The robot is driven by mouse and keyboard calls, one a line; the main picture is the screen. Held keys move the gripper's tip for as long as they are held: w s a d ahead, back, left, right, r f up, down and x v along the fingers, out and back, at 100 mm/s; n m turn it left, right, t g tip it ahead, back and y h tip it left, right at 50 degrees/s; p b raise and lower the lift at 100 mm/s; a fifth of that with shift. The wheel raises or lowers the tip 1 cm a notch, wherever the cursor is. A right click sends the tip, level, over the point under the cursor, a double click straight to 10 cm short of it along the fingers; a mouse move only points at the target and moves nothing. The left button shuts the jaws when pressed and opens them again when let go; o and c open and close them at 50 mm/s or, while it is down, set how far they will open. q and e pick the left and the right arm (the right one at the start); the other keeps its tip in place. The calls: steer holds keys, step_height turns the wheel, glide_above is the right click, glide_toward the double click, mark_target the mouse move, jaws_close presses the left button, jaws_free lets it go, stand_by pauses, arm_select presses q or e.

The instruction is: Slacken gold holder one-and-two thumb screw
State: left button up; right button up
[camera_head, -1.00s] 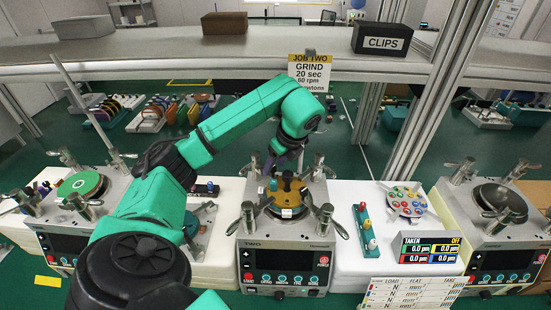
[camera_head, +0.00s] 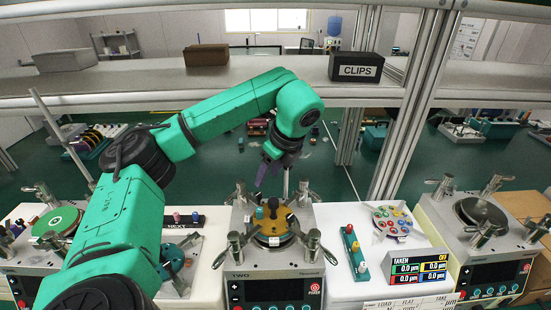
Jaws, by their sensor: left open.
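The gold holder (camera_head: 270,228) sits on the plate of the middle lapping machine, marked TWO (camera_head: 273,262). Small upright parts, one dark, one teal and one gold-brown, stand on top of the holder; I cannot tell which of them is the thumb screw. My left gripper (camera_head: 264,178) hangs above and behind the holder, its purple fingers pointing down. It is apart from the holder and empty. My right gripper is not in view.
Clamp posts with metal handles (camera_head: 312,240) stand around the plate. A teal rack with coloured knobs (camera_head: 356,254) and a readout (camera_head: 419,266) are to the right. A CLIPS box (camera_head: 356,67) is on the shelf. Another machine (camera_head: 484,216) stands at far right.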

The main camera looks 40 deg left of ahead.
arm_select(q)
steer(key=v, duration=0.5)
steer(key=shift+d+r, duration=0.2)
steer(key=shift+r, duration=0.15)
steer(key=shift+a, duration=0.1)
